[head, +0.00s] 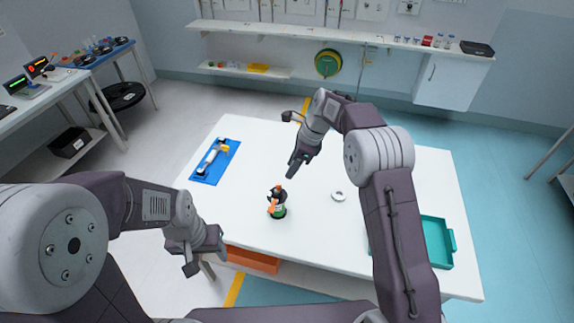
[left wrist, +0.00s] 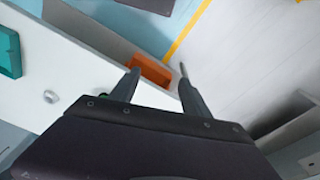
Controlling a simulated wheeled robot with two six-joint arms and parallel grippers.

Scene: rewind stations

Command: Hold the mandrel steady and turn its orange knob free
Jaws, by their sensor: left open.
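The mandrel (head: 279,210) stands upright on the white table near its front edge, with a black and green body. Its orange knob (head: 273,206) shows on the near side, and more orange is at the top. My left gripper (head: 208,262) is open and empty, left of the mandrel and off the table's front left edge. In the left wrist view its two fingers (left wrist: 158,74) are spread apart with nothing between them. My right gripper (head: 295,170) is above the table, behind and slightly right of the mandrel, not touching it. Its finger gap is not clear.
A blue mat (head: 203,179) with a tool lies at the table's left. A white ring (head: 338,196) lies right of the mandrel. A teal tray (head: 452,241) sits at the right, partly behind my right arm. An orange bin (head: 252,260) is below the front edge.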

